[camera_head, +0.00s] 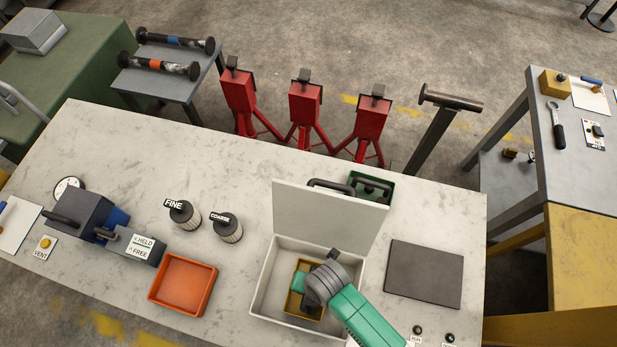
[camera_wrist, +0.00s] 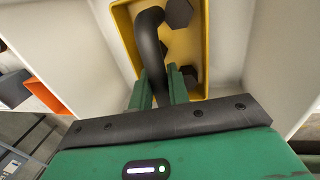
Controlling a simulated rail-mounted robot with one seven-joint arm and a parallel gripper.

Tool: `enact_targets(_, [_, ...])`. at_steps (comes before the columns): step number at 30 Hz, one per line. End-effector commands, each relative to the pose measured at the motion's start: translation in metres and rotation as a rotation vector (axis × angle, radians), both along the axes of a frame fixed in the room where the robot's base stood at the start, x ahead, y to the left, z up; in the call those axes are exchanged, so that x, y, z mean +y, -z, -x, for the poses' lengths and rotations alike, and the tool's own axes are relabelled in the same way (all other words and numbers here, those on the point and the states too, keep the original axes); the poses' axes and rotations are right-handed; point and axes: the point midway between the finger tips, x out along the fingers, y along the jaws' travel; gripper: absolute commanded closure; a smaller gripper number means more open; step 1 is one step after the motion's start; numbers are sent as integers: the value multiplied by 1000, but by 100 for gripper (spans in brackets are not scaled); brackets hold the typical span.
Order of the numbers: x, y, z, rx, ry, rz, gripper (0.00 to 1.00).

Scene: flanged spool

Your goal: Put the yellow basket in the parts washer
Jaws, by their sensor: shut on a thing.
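The yellow basket (camera_head: 292,303) is inside the white open-topped parts washer (camera_head: 259,297), whose lid (camera_head: 325,218) stands raised at the back. In the wrist view the yellow basket (camera_wrist: 124,22) shows a black curved handle (camera_wrist: 150,35) and dark hexagonal parts (camera_wrist: 179,12) inside. My gripper (camera_wrist: 160,92) is shut on the basket's handle. In the head view my green and grey arm covers the basket's right part. I cannot tell whether the basket touches the washer's floor.
An orange tray (camera_head: 183,284) stands left of the washer, with two canisters labelled FINE (camera_head: 181,214) and COARSE (camera_head: 227,229) behind it. A dark flat plate (camera_head: 425,274) lies to the right. A green box (camera_head: 371,187) is behind the lid.

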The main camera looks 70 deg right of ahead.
Motion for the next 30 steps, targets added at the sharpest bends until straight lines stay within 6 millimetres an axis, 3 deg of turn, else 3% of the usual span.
enact_targets(30, [0, 15, -1, -2, -2, 1, 100])
